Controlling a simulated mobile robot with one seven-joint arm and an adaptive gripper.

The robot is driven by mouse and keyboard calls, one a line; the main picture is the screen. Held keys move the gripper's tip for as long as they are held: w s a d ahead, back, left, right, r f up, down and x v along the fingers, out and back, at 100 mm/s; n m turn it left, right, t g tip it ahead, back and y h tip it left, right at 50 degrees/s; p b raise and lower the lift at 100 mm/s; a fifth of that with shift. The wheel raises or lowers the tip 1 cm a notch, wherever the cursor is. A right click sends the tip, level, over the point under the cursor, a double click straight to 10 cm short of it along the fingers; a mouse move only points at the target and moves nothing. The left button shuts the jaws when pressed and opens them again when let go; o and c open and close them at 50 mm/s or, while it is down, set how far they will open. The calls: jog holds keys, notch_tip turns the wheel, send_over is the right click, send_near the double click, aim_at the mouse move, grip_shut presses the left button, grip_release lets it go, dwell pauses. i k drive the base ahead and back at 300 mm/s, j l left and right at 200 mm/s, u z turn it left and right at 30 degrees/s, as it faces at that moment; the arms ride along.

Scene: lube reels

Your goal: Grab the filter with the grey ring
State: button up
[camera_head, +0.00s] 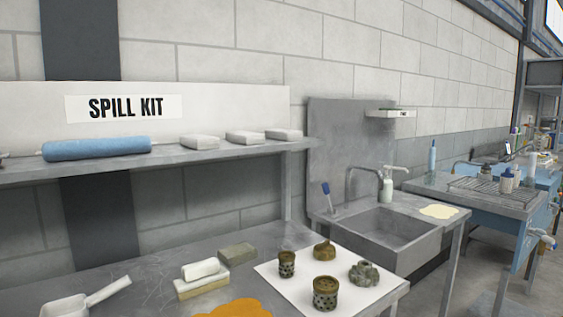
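Several small parts sit on a white sheet at the right end of the metal bench. A dark perforated cylindrical filter (287,264) with a brownish top stands at the back left of the sheet. A larger perforated filter (326,294) with an olive-brown top stands at the front. A brown domed part (324,252) sits at the back, and a grey-green lobed part (364,273) sits to the right. I cannot clearly tell a grey ring on either filter. My gripper is not in view.
A white scoop (85,300), a white block on a tan block (202,285), a grey-green block (237,254) and an orange patch (235,309) lie left of the white sheet (378,296). A shelf (170,160) overhangs the bench's back. A sink (395,235) stands beyond.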

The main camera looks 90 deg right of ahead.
aim_at(486, 169)
jog(key=k+z, duration=0.15)
jog(key=z, duration=2.85)
jog(key=i+l+z, duration=0.7)
jog(key=i+l, duration=0.3)
jog(key=i, duration=0.2)
jog(key=i+l, duration=0.35)
jog(key=i, duration=0.15)
jog(key=i+l, duration=0.15)
jog(key=l, duration=0.25)
jog(key=i+l, duration=0.2)
jog(key=l, duration=0.2)
jog(key=i+l, duration=0.15)
jog(key=l, duration=0.25)
jog(key=i+l+u, duration=0.1)
jog(key=l+u, duration=0.2)
jog(key=u, duration=0.15)
jog(key=l+u, duration=0.45)
jog(key=j+u, duration=0.1)
jog(key=u, duration=0.45)
